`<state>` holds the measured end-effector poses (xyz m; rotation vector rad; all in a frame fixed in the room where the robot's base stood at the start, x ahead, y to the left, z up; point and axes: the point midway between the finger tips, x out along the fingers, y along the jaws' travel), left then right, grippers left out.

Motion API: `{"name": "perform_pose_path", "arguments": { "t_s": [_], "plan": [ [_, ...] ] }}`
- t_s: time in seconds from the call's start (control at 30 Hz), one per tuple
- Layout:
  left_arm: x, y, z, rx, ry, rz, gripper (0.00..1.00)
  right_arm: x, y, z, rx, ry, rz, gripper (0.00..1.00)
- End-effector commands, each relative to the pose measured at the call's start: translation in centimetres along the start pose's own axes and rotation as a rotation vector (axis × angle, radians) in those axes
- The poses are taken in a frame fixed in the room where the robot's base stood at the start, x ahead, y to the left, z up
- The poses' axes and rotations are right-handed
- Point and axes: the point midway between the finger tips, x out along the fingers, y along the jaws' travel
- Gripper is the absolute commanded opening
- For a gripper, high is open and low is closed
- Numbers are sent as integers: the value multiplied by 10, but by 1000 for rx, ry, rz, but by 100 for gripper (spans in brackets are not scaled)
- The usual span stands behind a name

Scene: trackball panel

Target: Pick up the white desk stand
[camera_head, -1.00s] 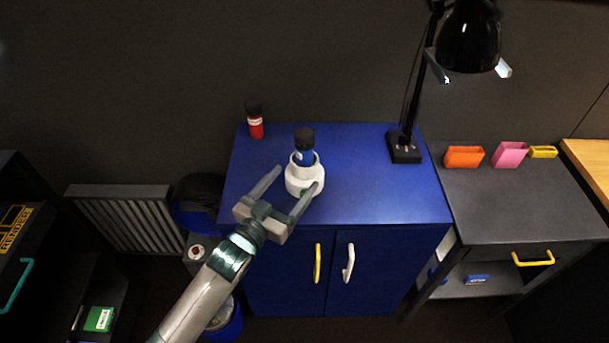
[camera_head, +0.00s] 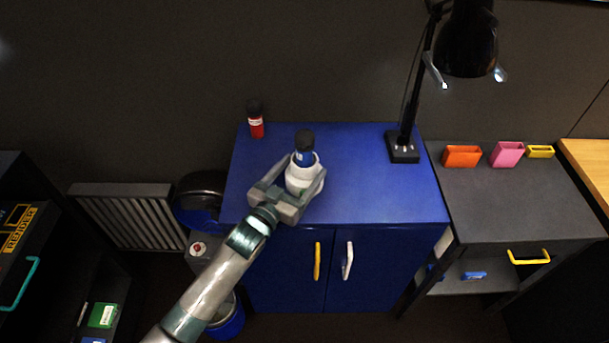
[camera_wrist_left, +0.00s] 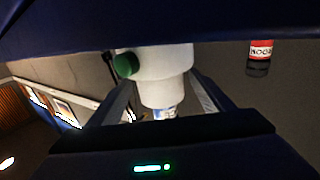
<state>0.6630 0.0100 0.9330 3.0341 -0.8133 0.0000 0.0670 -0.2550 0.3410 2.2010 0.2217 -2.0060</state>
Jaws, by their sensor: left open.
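The white desk stand (camera_head: 303,179) is on the blue cabinet top and has a dark blue bottle with a black cap (camera_head: 304,148) standing in it. My left gripper (camera_head: 302,176) is open, with one finger on either side of the stand. The left wrist view shows the white stand (camera_wrist_left: 163,65) between the two fingers (camera_wrist_left: 160,100), with a green round part (camera_wrist_left: 126,65) on its side. I cannot tell whether the fingers touch the stand. My right gripper is not in view.
A red bottle (camera_head: 256,122) stands at the cabinet's back left. A black desk lamp (camera_head: 403,148) stands at the right. Orange (camera_head: 462,156), pink (camera_head: 507,154) and yellow (camera_head: 540,151) holders are on the dark side table. The blue top (camera_head: 370,195) right of the stand is clear.

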Motion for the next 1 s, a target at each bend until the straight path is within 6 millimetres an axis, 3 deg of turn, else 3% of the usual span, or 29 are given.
{"name": "perform_pose_path", "arguments": {
  "t_s": [0.17,0.3,0.33,0.73,1.0],
  "plan": [
    [0,0,0,0,0,0,71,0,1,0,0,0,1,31],
    [0,0,0,0,0,0,37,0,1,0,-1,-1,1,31],
    [0,0,0,0,0,0,33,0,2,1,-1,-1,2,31],
    [0,0,-4,1,5,0,33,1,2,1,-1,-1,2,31],
    [0,0,-21,1,6,1,33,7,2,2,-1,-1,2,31]
  ]
}}
